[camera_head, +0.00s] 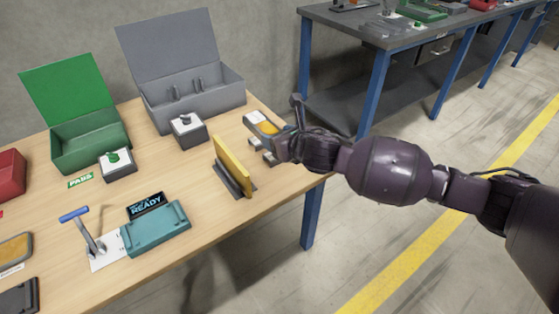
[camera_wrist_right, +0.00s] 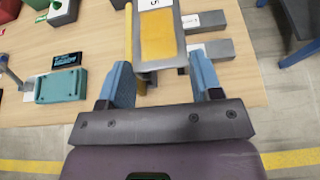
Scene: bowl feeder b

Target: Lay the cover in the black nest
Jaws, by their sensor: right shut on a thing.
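My right gripper (camera_head: 281,139) is above the table's right end, and its blue fingers show in the wrist view (camera_wrist_right: 160,64). It is shut on a grey-edged piece with a yellow face and white label (camera_head: 262,125), which also shows in the wrist view (camera_wrist_right: 158,38). I cannot tell if this piece is the cover. A thin yellow plate (camera_head: 232,163) stands upright in a dark grey holder (camera_head: 232,182), left of the gripper. A black tray-like item (camera_head: 18,297), perhaps the black nest, is cut off at the lower left. My left gripper is not in view.
An open green box (camera_head: 88,130), an open grey box (camera_head: 190,105) and two button boxes stand behind. Grey blocks (camera_wrist_right: 210,49) lie near the right gripper. The table's middle has free room.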

